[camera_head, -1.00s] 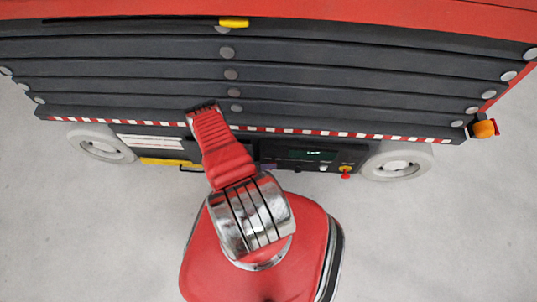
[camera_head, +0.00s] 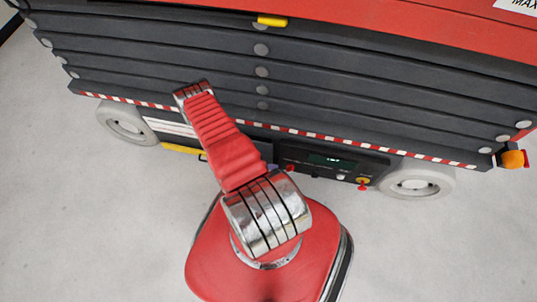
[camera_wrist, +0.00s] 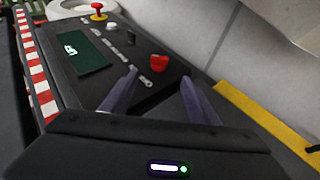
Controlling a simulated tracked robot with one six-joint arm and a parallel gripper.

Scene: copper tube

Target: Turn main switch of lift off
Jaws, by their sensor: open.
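The lift's dark control panel (camera_wrist: 100,55) fills the upper left of the wrist view. A red rotary knob (camera_wrist: 158,62), probably the main switch, stands at the panel's near right corner. My gripper (camera_wrist: 160,79) is open and empty. Its two purple fingers point at the panel, with the knob just beyond the gap between their tips. I cannot tell whether they touch anything. In the head view the panel (camera_head: 325,160) is on the lift's lower side, and a small red spot (camera_head: 290,168) shows at its left end. My arm mostly hides my gripper there.
A red button on a yellow base (camera_wrist: 98,11) is at the panel's far end. A yellow bar (camera_wrist: 265,125) runs along the right. White wheels (camera_head: 418,183) flank the panel. Grey floor around the lift is clear.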

